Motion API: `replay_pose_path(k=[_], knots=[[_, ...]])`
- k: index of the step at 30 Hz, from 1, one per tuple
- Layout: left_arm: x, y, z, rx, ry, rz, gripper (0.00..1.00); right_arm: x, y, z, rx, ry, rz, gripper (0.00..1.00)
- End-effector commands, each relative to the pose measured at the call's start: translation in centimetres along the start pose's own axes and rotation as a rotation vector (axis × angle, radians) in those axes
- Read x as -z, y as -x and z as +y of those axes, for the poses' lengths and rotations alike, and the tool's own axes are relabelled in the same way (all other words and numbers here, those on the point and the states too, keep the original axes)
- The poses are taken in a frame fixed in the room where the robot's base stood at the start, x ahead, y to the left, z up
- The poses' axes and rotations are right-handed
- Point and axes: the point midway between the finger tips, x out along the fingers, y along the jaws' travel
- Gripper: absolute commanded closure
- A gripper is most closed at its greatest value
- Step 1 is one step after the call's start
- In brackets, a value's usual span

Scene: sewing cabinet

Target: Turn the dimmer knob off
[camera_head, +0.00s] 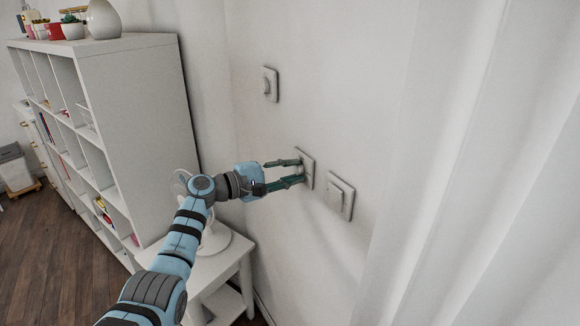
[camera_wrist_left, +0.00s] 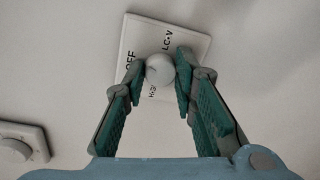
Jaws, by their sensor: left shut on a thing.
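The dimmer knob (camera_wrist_left: 160,70) is a round light-grey knob in the middle of a white square wall plate (camera_wrist_left: 193,50). The plate carries dark lettering, with "OFF" on the left of the knob and other partly hidden marks. The plate also shows on the wall in the head view (camera_head: 308,160). My left gripper (camera_head: 300,171) reaches to this plate from the left, its green fingers on both sides of the knob. In the left wrist view (camera_wrist_left: 160,72) the fingertips are shut on the knob. My right gripper is not in view.
Another wall plate (camera_head: 340,195) is just right of the gripped one, and one more (camera_head: 269,84) is higher up. A white curtain (camera_head: 480,180) hangs at the right. A white shelf unit (camera_head: 145,120) and a small white table (camera_head: 225,270) stand left and below.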

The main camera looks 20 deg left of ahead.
Motion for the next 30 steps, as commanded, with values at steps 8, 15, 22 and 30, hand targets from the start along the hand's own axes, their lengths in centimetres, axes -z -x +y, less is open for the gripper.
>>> replay_pose_path(k=[8, 15, 22, 30], knots=[[0.0, 0.0, 0.2, -0.001, 0.216, -0.016, 1.0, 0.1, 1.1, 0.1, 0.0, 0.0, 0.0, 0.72], [0.1, 0.0, 0.1, -0.003, 0.335, -0.024, 1.0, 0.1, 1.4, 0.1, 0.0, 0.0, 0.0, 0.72], [0.1, 0.0, 0.1, -0.004, 0.381, -0.028, 1.0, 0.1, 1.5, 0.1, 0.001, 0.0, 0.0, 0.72], [0.1, 0.0, 0.1, -0.004, 0.387, -0.029, 1.0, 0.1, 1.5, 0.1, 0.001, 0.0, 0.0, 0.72]])
